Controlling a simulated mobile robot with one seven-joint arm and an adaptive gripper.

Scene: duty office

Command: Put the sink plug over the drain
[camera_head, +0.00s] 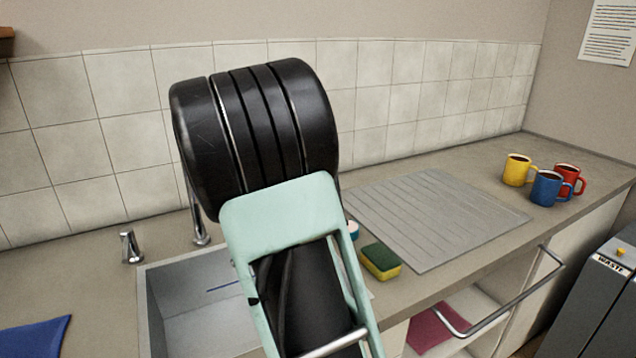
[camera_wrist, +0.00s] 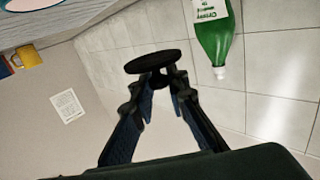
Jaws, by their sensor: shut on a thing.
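The sink plug (camera_wrist: 152,62) is a round black disc in the wrist view. My gripper (camera_wrist: 160,77) is shut on it at the fingertips and holds it in the air, with tiled wall behind. In the head view my own arm covers the middle of the picture and hides my gripper and the plug. The grey sink (camera_head: 200,327) is at the lower left of the head view, partly behind my arm. The drain does not show in either view.
A tap (camera_head: 197,215) and a small handle (camera_head: 131,247) stand behind the sink. A green and yellow sponge (camera_head: 380,261) lies right of my arm, by the ridged drainboard (camera_head: 430,220). Yellow (camera_head: 516,170), blue (camera_head: 546,188) and red (camera_head: 568,175) mugs stand farther right. A green bottle (camera_wrist: 214,40) shows near the plug.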

